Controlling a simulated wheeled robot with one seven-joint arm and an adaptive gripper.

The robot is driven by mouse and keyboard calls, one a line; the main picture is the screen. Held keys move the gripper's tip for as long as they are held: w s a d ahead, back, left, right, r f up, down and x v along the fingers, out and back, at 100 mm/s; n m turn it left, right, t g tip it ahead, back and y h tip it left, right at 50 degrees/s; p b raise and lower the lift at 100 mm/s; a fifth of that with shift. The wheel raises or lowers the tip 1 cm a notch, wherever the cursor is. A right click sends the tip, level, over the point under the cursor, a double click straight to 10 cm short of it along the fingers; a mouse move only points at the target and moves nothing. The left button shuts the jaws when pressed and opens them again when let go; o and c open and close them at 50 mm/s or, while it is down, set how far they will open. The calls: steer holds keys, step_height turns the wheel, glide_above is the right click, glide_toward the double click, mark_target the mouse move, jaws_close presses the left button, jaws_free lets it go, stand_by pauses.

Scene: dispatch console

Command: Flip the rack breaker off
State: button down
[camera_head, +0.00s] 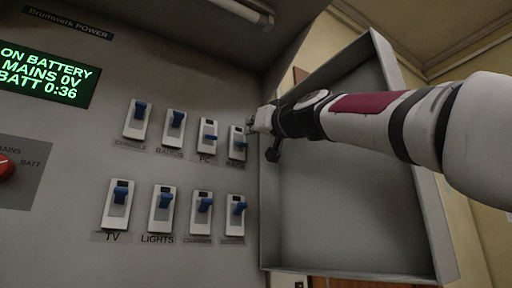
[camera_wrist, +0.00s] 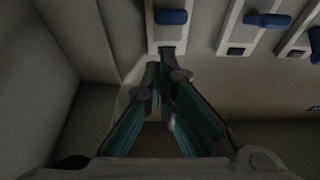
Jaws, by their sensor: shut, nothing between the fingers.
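The rack breaker (camera_head: 238,143) is the rightmost switch in the upper row of the grey panel. It has a white plate and a blue lever, which sits below a small dark window and looks lowered. My gripper (camera_head: 252,124) is shut and empty, just above and right of this breaker's plate. In the wrist view, my gripper (camera_wrist: 166,72) has its closed fingertips close to the end of the plate nearest it. The breaker's blue lever (camera_wrist: 171,17) shows beyond the tips, apart from them. Whether the fingertips touch the plate cannot be told.
The PC breaker (camera_head: 208,137) stands just left, and another row of breakers (camera_head: 200,213) lies below. An open grey door (camera_head: 345,215) is on the right, under and behind my arm. The display (camera_head: 45,75) reads ON BATTERY, MAINS 0V. A red knob (camera_head: 4,167) is at far left.

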step_height(320, 180, up, 4)
steer(key=s+d+p, duration=0.1)
steer(key=s+p, duration=0.1)
steer(key=p, duration=0.1)
steer(key=s+d+f+b, duration=0.4)
steer(key=s+f+b, duration=0.1)
steer(key=f+b, duration=0.3)
steer(key=shift+b, duration=0.75)
steer(key=shift+s, duration=0.2)
